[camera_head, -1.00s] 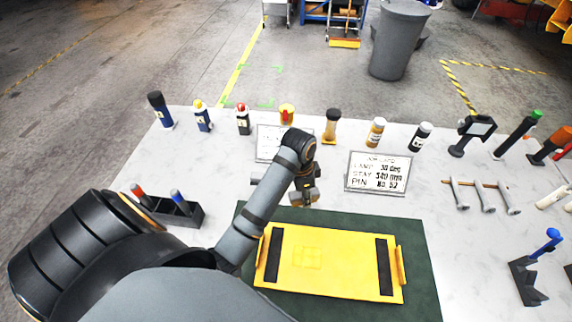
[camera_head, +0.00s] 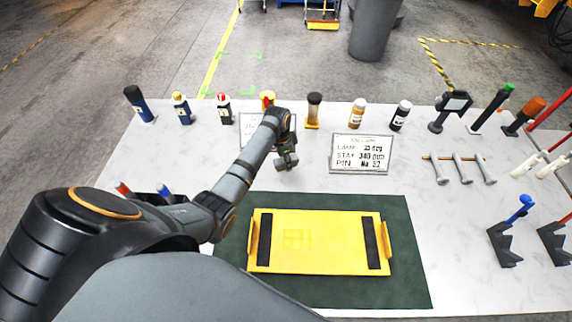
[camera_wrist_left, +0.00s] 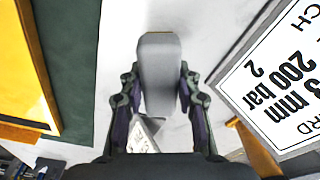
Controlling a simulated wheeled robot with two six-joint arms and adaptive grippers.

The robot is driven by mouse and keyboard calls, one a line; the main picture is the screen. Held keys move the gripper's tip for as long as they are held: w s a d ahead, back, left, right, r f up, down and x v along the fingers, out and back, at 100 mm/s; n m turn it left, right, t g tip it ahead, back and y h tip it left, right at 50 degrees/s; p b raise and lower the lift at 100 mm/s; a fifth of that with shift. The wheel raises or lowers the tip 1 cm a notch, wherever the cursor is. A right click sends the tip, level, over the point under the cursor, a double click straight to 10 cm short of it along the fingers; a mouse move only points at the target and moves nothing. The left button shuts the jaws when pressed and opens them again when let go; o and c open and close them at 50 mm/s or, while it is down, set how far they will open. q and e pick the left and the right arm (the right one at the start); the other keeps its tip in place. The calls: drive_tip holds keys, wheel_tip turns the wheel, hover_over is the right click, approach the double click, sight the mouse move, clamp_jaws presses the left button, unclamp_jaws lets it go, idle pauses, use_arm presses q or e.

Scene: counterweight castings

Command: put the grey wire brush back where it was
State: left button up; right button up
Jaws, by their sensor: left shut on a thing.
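My left gripper (camera_head: 287,158) hangs over the white table, beyond the far edge of the green mat and left of the white sign. In the left wrist view its fingers (camera_wrist_left: 160,85) are closed on the sides of a long grey block, which I take to be the grey wire brush (camera_wrist_left: 160,62). Its bristles cannot be made out. In the head view the brush is small and mostly hidden by the gripper. Whether it touches the table is not clear. My right gripper is in neither view.
A yellow plate (camera_head: 332,245) with black strips lies on the green mat (camera_head: 408,285). A lettered sign (camera_head: 360,154) stands right of the gripper; another is partly behind my arm. Several bottles, such as a tan one (camera_head: 312,112), line the back. Bare table (camera_head: 440,205) lies right of the mat.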

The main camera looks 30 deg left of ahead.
use_arm(q)
drive_tip(key=shift+w+f, duration=0.2)
drive_tip(key=shift+f, duration=0.05)
drive_tip(key=shift+w+a+f, duration=0.2)
drive_tip(key=shift+f, duration=0.1)
wheel_tip(320, 180, down, 2)
drive_tip(key=shift+s+d+f, duration=0.1)
drive_tip(key=shift+f, duration=0.35)
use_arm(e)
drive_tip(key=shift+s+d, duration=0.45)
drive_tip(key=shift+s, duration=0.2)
use_arm(q)
drive_tip(key=shift+f, duration=0.1)
drive_tip(key=o, duration=1.1)
